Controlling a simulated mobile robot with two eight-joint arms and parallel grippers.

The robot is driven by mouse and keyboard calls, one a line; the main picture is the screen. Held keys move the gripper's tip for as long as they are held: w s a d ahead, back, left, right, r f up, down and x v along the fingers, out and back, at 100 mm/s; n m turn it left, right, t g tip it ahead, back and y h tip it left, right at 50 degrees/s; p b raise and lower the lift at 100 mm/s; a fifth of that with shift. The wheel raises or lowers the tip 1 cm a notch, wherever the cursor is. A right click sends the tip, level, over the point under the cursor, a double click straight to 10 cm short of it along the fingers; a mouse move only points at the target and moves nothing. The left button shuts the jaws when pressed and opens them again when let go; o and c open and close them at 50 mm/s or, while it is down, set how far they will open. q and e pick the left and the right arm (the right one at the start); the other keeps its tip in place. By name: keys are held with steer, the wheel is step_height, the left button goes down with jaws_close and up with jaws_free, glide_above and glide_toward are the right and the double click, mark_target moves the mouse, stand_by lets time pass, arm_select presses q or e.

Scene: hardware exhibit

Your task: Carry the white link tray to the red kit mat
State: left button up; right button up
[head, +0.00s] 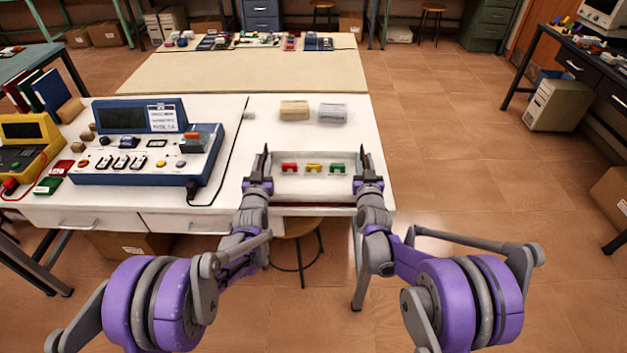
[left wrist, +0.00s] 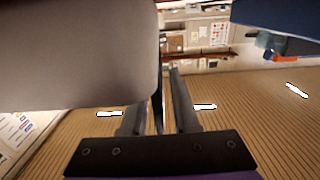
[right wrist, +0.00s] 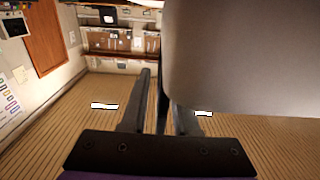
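The white link tray (head: 312,188) is at the front edge of the near white table in the head view. It holds a red (head: 289,167), a yellow (head: 314,167) and a green link (head: 338,167) in a row. My left gripper (head: 264,165) is at its left end and my right gripper (head: 363,165) at its right end. Each seems closed around a thin dark part at that end. The tray's pale side fills part of the left wrist view (left wrist: 75,55) and right wrist view (right wrist: 245,55).
A tan block (head: 294,110) and a grey block (head: 332,113) lie behind the tray. A blue-grey console (head: 150,160) stands to the left. A far table (head: 240,72) has a bare front half and several items along its back. Open floor (head: 450,130) lies right; a stool (head: 298,232) stands below.

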arm_select(q)
steer(key=shift+o, duration=0.4)
arm_select(e)
steer(key=shift+o, duration=0.4)
steer(key=shift+s, duration=0.2)
arm_select(q)
steer(key=s, duration=1.2)
arm_select(e)
steer(key=s, duration=1.1)
steer(key=shift+s+a, duration=0.15)
steer(key=shift+s, duration=0.2)
arm_select(q)
steer(key=shift+a, duration=0.1)
